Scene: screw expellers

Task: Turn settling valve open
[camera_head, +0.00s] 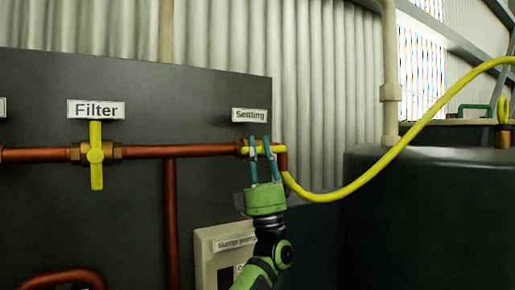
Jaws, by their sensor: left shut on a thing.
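The settling valve (246,150) sits on the copper pipe below the "Settling" label (250,115), at the right end of the dark panel. Its yellow handle lies roughly horizontal, in line with the pipe, and is partly hidden by my fingers. My left gripper (264,150) comes up from below, with its teal fingers on either side of the handle, shut on it. My right gripper is not in view.
The filter valve (96,155), with a vertical yellow handle, is on the same pipe to the left. A yellow hose (345,190) runs from the settling valve's right side up to the right, past a dark tank (430,200). A pump switch box (215,250) is below the valve.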

